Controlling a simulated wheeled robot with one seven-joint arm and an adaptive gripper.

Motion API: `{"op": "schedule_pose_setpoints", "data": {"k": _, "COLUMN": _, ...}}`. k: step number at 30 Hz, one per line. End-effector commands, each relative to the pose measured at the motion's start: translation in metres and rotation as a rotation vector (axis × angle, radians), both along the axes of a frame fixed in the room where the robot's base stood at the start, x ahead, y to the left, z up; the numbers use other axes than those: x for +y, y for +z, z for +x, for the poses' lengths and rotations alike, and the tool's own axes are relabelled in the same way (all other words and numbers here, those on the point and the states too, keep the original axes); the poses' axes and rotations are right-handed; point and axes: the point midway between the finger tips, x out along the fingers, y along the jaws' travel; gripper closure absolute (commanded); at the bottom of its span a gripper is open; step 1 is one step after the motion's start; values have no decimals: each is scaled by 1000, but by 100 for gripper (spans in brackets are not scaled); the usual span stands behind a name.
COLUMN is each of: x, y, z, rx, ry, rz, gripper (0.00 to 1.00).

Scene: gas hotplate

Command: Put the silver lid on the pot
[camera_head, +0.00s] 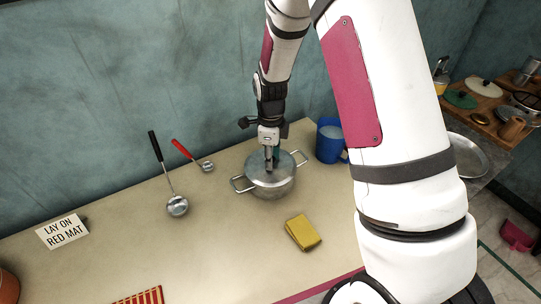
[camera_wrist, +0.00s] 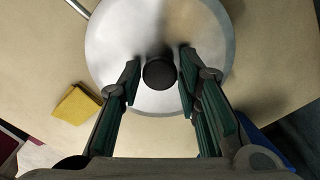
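The silver lid (camera_head: 286,168) lies on top of the steel pot (camera_head: 275,190), roughly level, and appears to cover its mouth. In the wrist view the lid (camera_wrist: 205,35) is a pale round disc with a black knob (camera_wrist: 160,73) at its middle. My gripper (camera_head: 271,161) points down over the lid. In the wrist view its two fingers (camera_wrist: 160,68) stand apart on either side of the knob, with a gap on both sides. The gripper is open and holds nothing. The pot's two side handles show in the head view; the lid hides the pot's inside.
A blue mug (camera_head: 329,140) stands close behind right of the pot. A yellow sponge (camera_head: 303,232) lies in front. A black-handled ladle (camera_head: 177,205) and a red-handled ladle (camera_head: 207,166) lie left. A sign (camera_head: 62,231) stands far left. The counter's middle left is clear.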

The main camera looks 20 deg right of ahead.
Motion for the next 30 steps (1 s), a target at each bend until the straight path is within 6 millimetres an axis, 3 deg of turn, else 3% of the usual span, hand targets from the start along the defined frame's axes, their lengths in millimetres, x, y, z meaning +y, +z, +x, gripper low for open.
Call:
{"op": "schedule_pose_setpoints", "data": {"k": 14, "x": 0, "y": 9, "z": 1, "rx": -2, "ry": 0, "rz": 0, "gripper": 52}}
{"op": "schedule_pose_setpoints", "data": {"k": 30, "x": 1, "y": 105, "z": 1, "rx": -3, "ry": 1, "rz": 1, "gripper": 52}}
